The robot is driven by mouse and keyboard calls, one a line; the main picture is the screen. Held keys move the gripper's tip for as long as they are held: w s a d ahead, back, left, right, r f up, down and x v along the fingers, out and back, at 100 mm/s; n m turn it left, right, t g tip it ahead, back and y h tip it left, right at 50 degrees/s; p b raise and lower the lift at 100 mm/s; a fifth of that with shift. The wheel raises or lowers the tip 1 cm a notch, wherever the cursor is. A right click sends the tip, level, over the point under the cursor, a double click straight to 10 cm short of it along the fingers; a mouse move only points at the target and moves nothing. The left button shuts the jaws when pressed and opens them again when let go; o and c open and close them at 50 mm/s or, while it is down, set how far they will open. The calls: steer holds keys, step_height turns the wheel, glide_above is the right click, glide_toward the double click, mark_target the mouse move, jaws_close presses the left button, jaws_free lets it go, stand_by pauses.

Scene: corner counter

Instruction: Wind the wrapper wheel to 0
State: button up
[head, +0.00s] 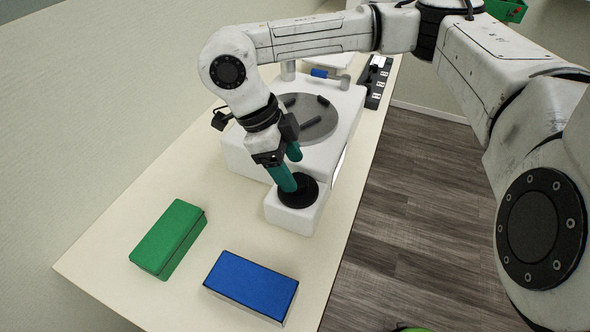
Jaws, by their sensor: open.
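The wrapper is a white machine (243,156) on the counter with a large grey round plate (306,120) on top, which carries several dark bars. In front of it stands a low white block (293,219) with a black wheel (299,193) on top, most likely the wrapper wheel. My gripper (290,172), with teal fingers, points down at the wheel's far left side. One finger overlaps the wheel in the picture; I cannot tell if it touches. The fingers are apart. The wheel's markings are too small to read, and part of it is hidden by the finger.
A green box (168,238) and a blue-topped box (252,286) lie on the counter (110,262) at the near end. A black strip with white switches (376,82) lies behind the machine. The counter's right edge drops to a wooden floor (420,200).

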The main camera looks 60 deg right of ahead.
mark_target(297, 179)
steer(key=shift+x, duration=1.5)
steer(key=c, duration=1.1)
